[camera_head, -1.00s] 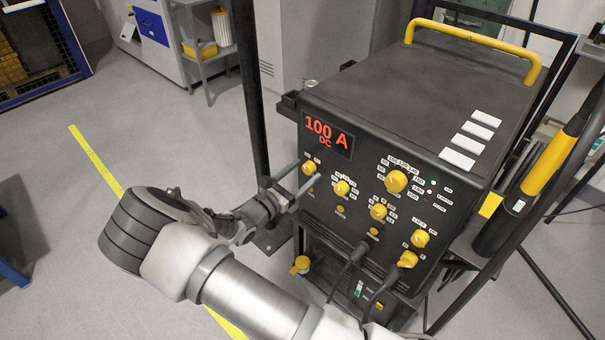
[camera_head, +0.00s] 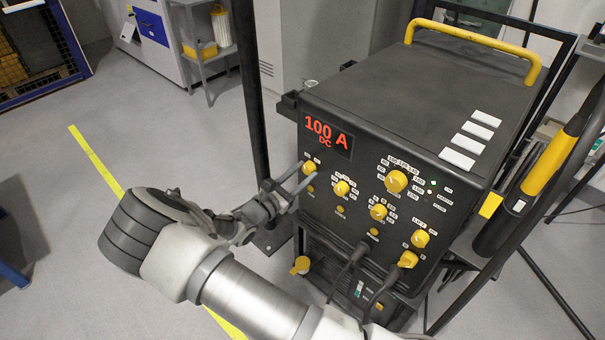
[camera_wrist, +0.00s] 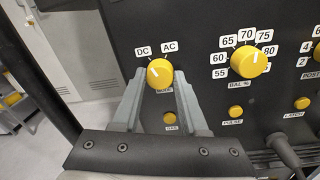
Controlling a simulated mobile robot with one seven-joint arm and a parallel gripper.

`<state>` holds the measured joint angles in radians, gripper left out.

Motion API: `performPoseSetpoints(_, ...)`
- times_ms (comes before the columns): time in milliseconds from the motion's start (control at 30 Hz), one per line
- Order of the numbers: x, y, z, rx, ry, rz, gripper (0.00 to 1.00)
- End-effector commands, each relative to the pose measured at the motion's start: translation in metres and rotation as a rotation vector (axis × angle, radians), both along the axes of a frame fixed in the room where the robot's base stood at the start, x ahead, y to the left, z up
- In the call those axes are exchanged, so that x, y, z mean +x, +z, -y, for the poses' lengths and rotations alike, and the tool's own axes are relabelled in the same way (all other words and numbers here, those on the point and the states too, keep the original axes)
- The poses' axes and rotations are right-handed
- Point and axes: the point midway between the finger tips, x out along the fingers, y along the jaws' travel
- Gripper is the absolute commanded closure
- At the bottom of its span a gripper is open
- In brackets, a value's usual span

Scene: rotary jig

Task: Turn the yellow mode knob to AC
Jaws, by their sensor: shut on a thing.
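The yellow mode knob (camera_wrist: 160,74) is at the left of the welder's black front panel, between my fingertips. Its white pointer mark is on the upper left, toward the DC label (camera_wrist: 143,50); the AC label (camera_wrist: 169,47) is at its upper right. The knob also shows in the head view (camera_head: 309,167), below the red display (camera_head: 327,133), which reads 100 A DC. My gripper (camera_wrist: 161,80) is shut on the knob, one grey finger on each side. It reaches the panel from the lower left in the head view (camera_head: 306,174).
The yellow BAL % knob (camera_wrist: 249,61) is just right of my right finger. A small yellow button (camera_wrist: 170,118) lies below the mode knob, between the fingers. More knobs and plugged cables fill the panel to the right. A dark upright post (camera_head: 252,100) stands left of the welder.

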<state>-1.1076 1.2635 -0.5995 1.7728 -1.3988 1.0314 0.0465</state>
Motion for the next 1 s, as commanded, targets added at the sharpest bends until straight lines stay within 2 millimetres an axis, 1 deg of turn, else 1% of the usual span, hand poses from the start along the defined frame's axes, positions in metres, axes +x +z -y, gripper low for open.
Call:
performPoseSetpoints(700, 0.0007, -0.0023, -0.0014, 0.455, 0.002, 0.450, 1.00)
performPoseSetpoints(1000, 0.0007, -0.0022, -0.0014, 0.593, 0.002, 0.587, 1.00)
